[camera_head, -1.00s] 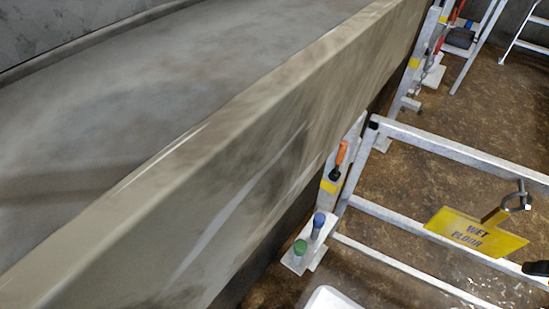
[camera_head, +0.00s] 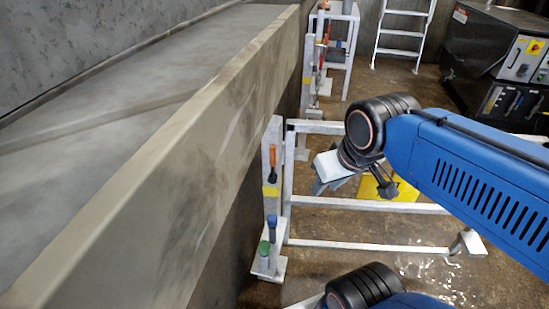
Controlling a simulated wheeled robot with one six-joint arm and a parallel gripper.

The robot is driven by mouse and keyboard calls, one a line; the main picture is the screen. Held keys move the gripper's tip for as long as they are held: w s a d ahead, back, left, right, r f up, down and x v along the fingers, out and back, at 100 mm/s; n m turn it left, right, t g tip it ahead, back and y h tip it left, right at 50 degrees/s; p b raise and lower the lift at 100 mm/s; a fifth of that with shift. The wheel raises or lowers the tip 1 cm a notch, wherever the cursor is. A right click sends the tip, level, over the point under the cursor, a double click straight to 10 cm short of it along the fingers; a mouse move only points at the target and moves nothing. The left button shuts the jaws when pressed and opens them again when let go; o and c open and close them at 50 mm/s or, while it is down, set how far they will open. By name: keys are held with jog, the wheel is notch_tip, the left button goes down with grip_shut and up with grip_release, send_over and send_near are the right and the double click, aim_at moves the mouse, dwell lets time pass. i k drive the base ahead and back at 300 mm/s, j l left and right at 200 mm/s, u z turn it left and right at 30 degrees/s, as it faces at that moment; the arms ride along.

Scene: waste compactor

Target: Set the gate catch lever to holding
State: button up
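A lever with an orange handle (camera_head: 273,157) stands on the near white post (camera_head: 266,140), above a yellow band. A blue-topped lever (camera_head: 272,227) and a green-topped one (camera_head: 263,250) stand at the foot of this post. I see no label that tells which is the gate catch lever, and its setting cannot be read. My gripper (camera_head: 319,187) hangs to the right of the post, apart from the levers. Its fingers are small and partly hidden, so their opening is unclear.
A white rail frame (camera_head: 370,206) runs right from the post. A yellow sign (camera_head: 405,190) is partly hidden behind my arm. A long concrete-like wall (camera_head: 160,190) fills the left. A ladder (camera_head: 404,33) and a dark machine (camera_head: 482,45) stand at the back. Wet floor shows lower right.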

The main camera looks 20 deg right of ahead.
aim_at(272, 178)
jog(key=k+l+z, duration=0.1)
jog(key=k+z, duration=0.15)
jog(key=k, duration=0.25)
jog(key=k+l+z, duration=0.2)
jog(key=k, duration=0.25)
